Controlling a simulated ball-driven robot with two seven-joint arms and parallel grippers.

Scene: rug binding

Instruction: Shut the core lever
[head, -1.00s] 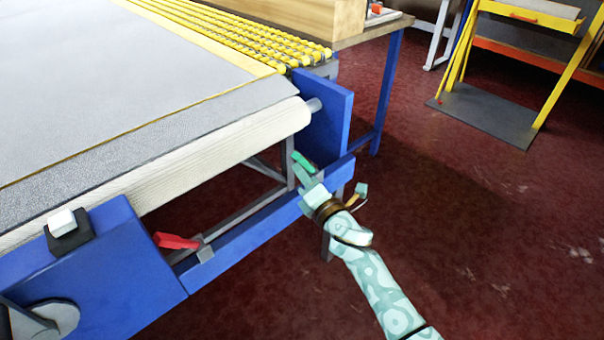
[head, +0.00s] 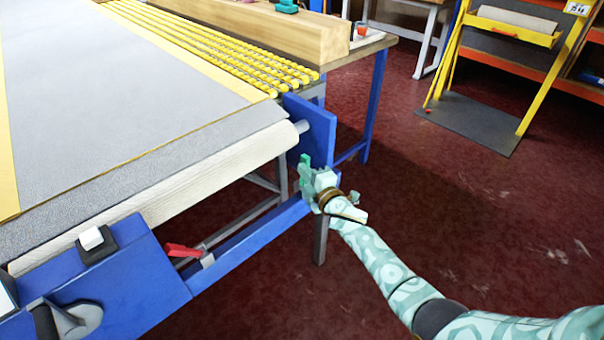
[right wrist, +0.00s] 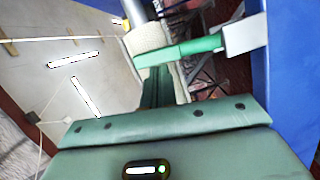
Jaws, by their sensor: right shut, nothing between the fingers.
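A green lever (right wrist: 190,50) with a grey block at one end crosses the right wrist view beside the blue end plate (right wrist: 288,60). In the head view the green lever (head: 304,161) is by the plate's lower part, partly merged with my gripper. The cream core roll (head: 180,195) ends at this plate (head: 312,130); its grey spindle (right wrist: 140,12) also shows. My right gripper (head: 309,178) is shut and empty, right at the lever. Its dark fingers (right wrist: 156,86) lie just before the green bar; contact cannot be told. My left gripper is out of view.
A red lever (head: 183,250) sits on the lower rail at the near left. A blue housing (head: 120,280) with a white button (head: 91,238) is beside it. A yellow stand (head: 485,100) is at the back right. The dark red floor (head: 480,230) is open.

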